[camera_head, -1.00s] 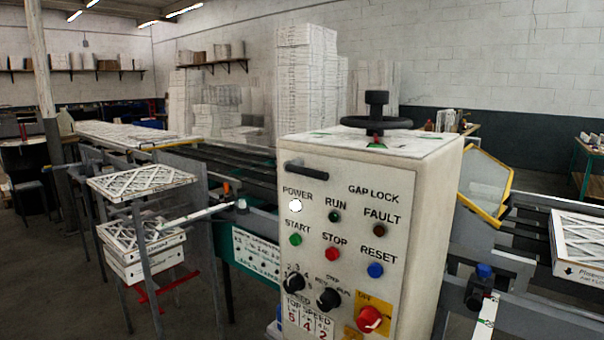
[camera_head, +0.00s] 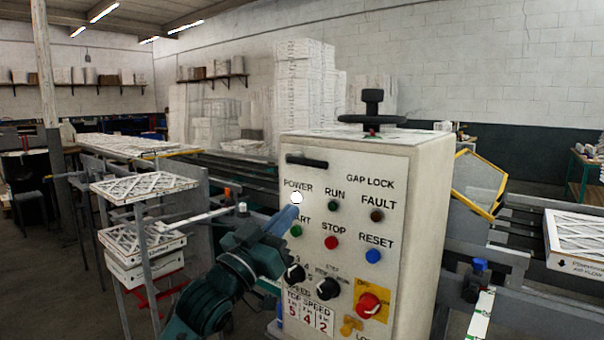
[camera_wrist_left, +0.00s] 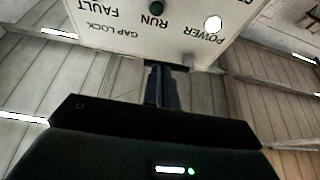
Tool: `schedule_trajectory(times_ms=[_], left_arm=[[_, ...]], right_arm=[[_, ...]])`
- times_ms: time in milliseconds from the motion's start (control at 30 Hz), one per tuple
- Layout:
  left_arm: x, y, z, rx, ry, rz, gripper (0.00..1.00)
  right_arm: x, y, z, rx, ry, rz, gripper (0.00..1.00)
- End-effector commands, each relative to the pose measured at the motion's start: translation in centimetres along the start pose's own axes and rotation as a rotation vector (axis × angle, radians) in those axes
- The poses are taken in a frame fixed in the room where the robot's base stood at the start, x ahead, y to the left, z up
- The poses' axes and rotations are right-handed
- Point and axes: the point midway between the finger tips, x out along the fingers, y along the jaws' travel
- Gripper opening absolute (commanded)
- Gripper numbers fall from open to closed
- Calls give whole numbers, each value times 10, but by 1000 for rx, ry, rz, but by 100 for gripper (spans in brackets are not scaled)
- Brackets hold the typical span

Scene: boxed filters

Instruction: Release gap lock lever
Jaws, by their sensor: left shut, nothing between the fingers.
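A black lever (camera_head: 306,161), a horizontal bar, sits at the upper left of the white control panel (camera_head: 340,260), above the POWER label and left of the GAP LOCK label. My left gripper (camera_head: 294,209) is shut and empty. Its fingers point up toward the panel, below the lever, and overlap the START label and part of the POWER lamp area. In the left wrist view the shut fingers (camera_wrist_left: 162,87) reach toward the panel edge, with the panel lettering upside down. A dark bar there may be the lever; I cannot tell contact. My right gripper is not in view.
A black handwheel (camera_head: 375,119) stands on top of the panel box. Buttons and knobs lie close below the gripper, including START (camera_head: 296,231) and a red rotary switch (camera_head: 369,303). A filter stack (camera_head: 143,245) stands left; a conveyor runs behind.

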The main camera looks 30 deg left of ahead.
Motion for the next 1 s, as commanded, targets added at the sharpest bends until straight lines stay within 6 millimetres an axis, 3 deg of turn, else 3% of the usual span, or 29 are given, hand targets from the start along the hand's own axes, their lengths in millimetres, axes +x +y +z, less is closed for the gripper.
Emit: schedule_trajectory(times_ms=[33, 100, 233, 667, 867, 1000], left_arm=[[4, -5, -24, 2, 57, 1, 0], [6, -9, -48, -2, 110, 3, 0], [8, -12, -73, -6, 162, 6, 0], [11, -13, -77, -8, 168, 6, 0], [36, -13, -85, -9, 170, 6, 0], [66, -13, -90, -8, 170, 5, 0]], right_arm=[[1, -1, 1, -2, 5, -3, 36], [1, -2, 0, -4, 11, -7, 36], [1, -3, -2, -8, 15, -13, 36], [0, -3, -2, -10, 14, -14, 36], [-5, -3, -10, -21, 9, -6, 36], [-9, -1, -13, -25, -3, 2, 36]])
